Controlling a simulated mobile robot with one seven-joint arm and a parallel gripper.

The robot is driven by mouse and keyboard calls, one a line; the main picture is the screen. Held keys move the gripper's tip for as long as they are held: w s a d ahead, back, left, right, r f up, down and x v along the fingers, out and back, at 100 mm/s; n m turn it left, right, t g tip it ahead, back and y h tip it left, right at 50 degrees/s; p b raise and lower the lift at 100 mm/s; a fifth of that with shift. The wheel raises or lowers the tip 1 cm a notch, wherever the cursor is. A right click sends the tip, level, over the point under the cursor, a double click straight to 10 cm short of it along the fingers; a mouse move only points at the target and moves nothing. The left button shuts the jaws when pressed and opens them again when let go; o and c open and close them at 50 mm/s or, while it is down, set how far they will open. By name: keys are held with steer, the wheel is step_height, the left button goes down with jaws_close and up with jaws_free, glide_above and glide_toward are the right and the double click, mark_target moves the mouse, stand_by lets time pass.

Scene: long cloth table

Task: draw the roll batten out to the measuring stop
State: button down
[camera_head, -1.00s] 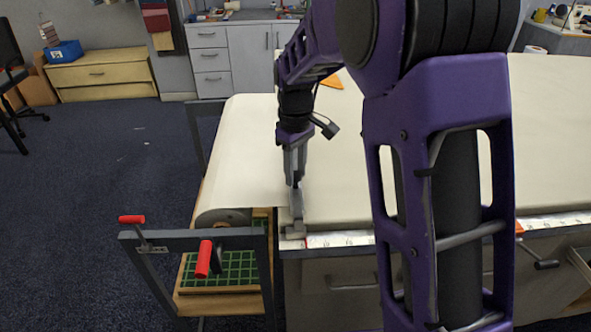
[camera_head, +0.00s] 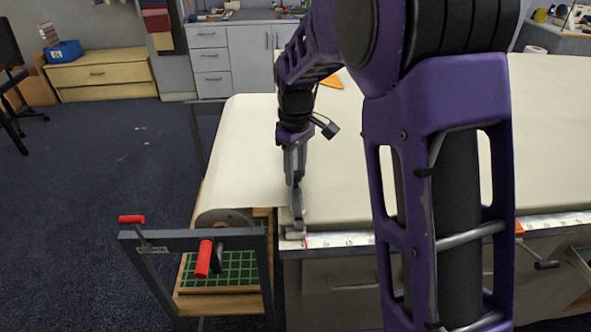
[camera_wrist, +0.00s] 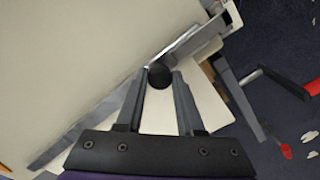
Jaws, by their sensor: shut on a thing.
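The cloth roll (camera_head: 226,217) sits at the left end of the table, with pale cloth drawn from it over the top. The batten shows in the wrist view as a long grey bar (camera_wrist: 200,40) along the cloth's edge, with a black round knob (camera_wrist: 160,75) on it. My gripper (camera_head: 296,205) is shut on the batten at this knob, near the roll; the fingertips (camera_wrist: 160,78) flank the knob in the wrist view. In the head view my gripper hides much of the batten. An orange piece (camera_head: 519,228), possibly the measuring stop, sits on the front edge at right, partly behind my arm.
A white ruler strip (camera_head: 340,240) runs along the table's front edge. A grey frame (camera_head: 190,243) with red handles (camera_head: 203,260) stands at front left, close to my gripper. A green gridded mat (camera_head: 236,266) lies below it. The cloth-covered table top (camera_head: 340,180) looks clear beside the gripper.

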steer(key=d+p, duration=0.7)
steer(key=d, duration=3.7)
steer(key=shift+d, duration=0.25)
steer(key=shift+r, duration=0.1)
steer(key=c, duration=0.5)
jaws_free()
steer(key=shift+w, duration=0.1)
steer(key=shift+c, duration=0.2)
step_height(320, 180, up, 17)
steer(key=p, duration=0.1)
steer(key=shift+r+p, duration=0.15)
steer(key=shift+p, duration=0.15)
